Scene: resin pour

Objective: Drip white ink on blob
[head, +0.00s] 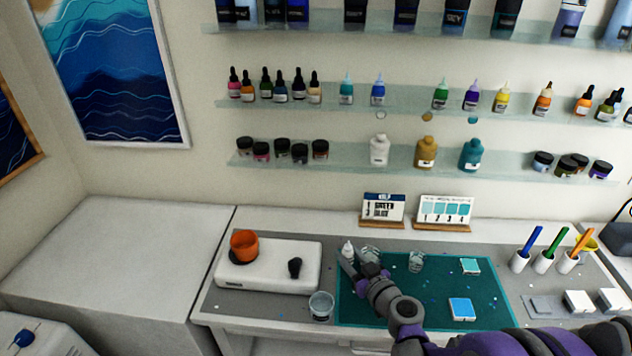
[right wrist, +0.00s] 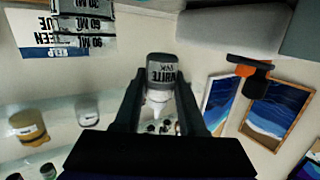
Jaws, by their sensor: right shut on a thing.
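My right gripper (head: 354,265) is shut on the white ink bottle (head: 347,249), near the back left corner of the teal mat (head: 405,312). In the right wrist view the bottle (right wrist: 161,70) sits between the two fingers of the gripper (right wrist: 160,88), its label reading white. That view is upside down; in the head view the bottle's nozzle points up. A blue square piece (head: 461,308) and a smaller teal one (head: 470,265) lie on the mat. I cannot tell which thing is the blob. My left gripper is not in view.
Clear cups stand on the mat (head: 416,262) and at its left edge (head: 321,305). Pens in white holders (head: 543,262) stand at right. Two cards (head: 445,210) stand behind the mat. Bottle shelves line the wall.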

